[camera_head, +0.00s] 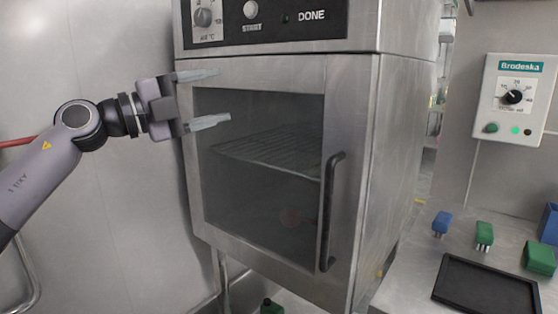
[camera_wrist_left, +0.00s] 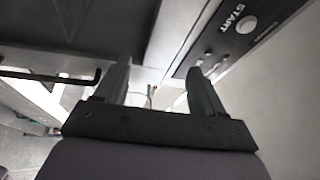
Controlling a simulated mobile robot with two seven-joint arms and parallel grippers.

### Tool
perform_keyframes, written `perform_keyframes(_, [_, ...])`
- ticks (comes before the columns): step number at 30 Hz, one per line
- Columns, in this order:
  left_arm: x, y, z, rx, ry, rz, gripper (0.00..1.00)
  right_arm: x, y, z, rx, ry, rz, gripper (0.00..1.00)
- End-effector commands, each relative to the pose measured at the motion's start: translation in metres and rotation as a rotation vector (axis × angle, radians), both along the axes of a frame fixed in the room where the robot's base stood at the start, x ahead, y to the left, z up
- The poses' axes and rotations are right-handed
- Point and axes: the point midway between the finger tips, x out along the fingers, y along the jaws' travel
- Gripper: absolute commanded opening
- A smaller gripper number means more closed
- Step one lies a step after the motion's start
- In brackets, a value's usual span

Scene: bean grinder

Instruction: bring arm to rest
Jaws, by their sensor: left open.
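My left arm comes in from the left in the head view. Its gripper (camera_head: 205,99) is open and empty, in front of the upper left part of a steel oven (camera_head: 345,215). I cannot tell whether the fingertips touch the oven's front. The oven door is shut, with a dark window and a black handle (camera_head: 331,212) on its right side. In the left wrist view the two fingers (camera_wrist_left: 160,85) stand apart with nothing between them, and the START button (camera_wrist_left: 246,24) shows at the upper right. My right gripper is not in view.
The oven's control panel (camera_head: 270,22) is above the door. To the right, a wall control box (camera_head: 516,98) hangs over a counter with a black tray (camera_head: 487,285), a blue piece (camera_head: 441,222) and green pieces (camera_head: 484,234).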

Motion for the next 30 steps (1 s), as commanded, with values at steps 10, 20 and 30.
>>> perform_keyframes(10, [-0.009, -0.022, -0.105, -0.344, 0.193, -0.044, 0.69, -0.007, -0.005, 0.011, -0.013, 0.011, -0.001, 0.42])
perform_keyframes(20, [-0.029, -0.006, -0.210, -0.644, 0.441, 0.109, 0.69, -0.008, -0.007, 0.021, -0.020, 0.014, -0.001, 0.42])
perform_keyframes(30, [-0.082, 0.028, -0.336, -0.851, 0.762, 0.400, 0.69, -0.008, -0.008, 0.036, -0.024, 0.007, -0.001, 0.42])
